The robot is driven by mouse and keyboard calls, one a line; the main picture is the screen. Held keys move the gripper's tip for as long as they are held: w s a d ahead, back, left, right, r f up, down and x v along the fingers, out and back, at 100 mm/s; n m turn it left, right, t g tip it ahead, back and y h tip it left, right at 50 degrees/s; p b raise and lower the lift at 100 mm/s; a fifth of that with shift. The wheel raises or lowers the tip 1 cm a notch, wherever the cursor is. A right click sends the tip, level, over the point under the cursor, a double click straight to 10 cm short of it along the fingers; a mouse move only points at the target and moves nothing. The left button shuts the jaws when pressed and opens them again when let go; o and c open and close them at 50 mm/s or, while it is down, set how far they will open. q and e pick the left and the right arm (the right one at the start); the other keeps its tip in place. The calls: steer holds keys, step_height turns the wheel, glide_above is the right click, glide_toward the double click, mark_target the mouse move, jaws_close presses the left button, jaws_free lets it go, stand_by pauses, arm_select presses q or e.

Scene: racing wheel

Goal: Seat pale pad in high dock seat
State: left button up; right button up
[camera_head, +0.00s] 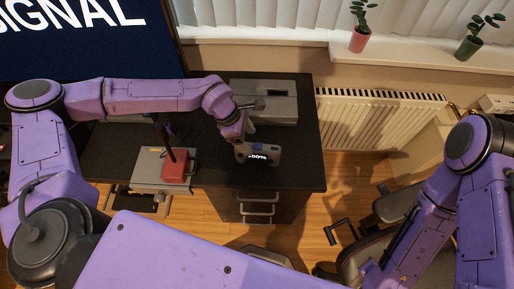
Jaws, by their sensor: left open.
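My left gripper (257,157) hangs at the end of my purple left arm over the dark desk, near its front edge, with its jaws apart. A small pale marking shows on the gripper's body. I cannot pick out the pale pad; it may be hidden by the gripper or too small to tell. A red block (177,171) with a dark post (165,143) stands left of the gripper, on a grey panel; I cannot tell whether this is the dock or where its high seat is. My right arm is at the right, its gripper out of the picture.
The dark desk (301,173) has bare room right of the gripper. A grey box (276,101) stands at its back. The grey panel (146,171) is at the front left. A radiator (372,119) and a dark seat (395,207) are to the right.

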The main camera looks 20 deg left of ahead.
mark_target(257, 145)
arm_select(q)
steer(key=x, duration=0.2)
steer(key=d+p+x, duration=0.1)
steer(key=x, duration=0.1)
steer(key=p+x, duration=0.1)
steer(key=x, duration=0.1)
steer(key=shift+w+d+r, duration=0.1)
steer(key=shift+d, duration=0.25)
steer(key=shift+c, duration=0.3)
steer(key=c, duration=1.2)
